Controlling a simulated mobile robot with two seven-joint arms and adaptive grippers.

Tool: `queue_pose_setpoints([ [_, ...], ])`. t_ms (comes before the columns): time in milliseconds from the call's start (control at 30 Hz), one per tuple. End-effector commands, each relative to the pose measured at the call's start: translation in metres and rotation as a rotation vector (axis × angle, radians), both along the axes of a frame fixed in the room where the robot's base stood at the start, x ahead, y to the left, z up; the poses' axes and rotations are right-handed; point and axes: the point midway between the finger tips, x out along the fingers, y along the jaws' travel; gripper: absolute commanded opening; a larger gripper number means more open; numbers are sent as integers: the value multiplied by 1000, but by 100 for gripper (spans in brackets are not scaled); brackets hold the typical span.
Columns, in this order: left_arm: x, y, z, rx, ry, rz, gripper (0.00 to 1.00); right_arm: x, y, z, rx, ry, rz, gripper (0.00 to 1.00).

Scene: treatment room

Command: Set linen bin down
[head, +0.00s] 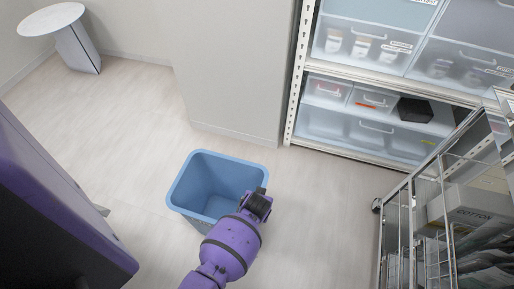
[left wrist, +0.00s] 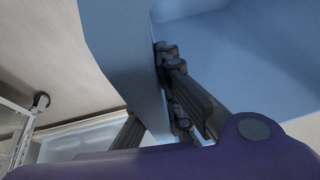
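The linen bin (head: 178,199) is an open, empty-looking light-blue tub in the lower middle of the head view. Its base is mostly hidden, so I cannot tell whether it touches the floor. My left gripper (head: 258,203) is at the bin's right-hand rim. In the left wrist view, the dark fingers (left wrist: 170,95) of that gripper close over the bin's wall (left wrist: 115,40), with part of them against the inner side. My right gripper is in neither view.
A metal wire cart (head: 398,225) with boxes stands at the right. A shelf unit (head: 350,152) with clear drawers stands behind, beside a pale wall panel (head: 230,70). A round white side table (head: 52,20) is at the far left. Bare floor (head: 120,120) surrounds the bin.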

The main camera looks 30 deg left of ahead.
Motion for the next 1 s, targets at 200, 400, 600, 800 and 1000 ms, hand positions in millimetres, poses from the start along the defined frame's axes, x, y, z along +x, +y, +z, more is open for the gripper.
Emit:
queue_pose_setpoints([
  [200, 3, 1, 3, 4, -7, -3, 0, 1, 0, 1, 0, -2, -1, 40],
  [400, 1, 0, -2, 1, -3, 0, 7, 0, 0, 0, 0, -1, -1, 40],
  [600, 1, 0, -2, 0, -3, -1, 24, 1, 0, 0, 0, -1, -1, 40],
  [800, 1, 0, -2, 0, -3, -1, 24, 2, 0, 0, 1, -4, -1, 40],
  [1000, -2, -3, 13, 0, -4, 0, 24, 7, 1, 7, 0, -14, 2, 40],
])
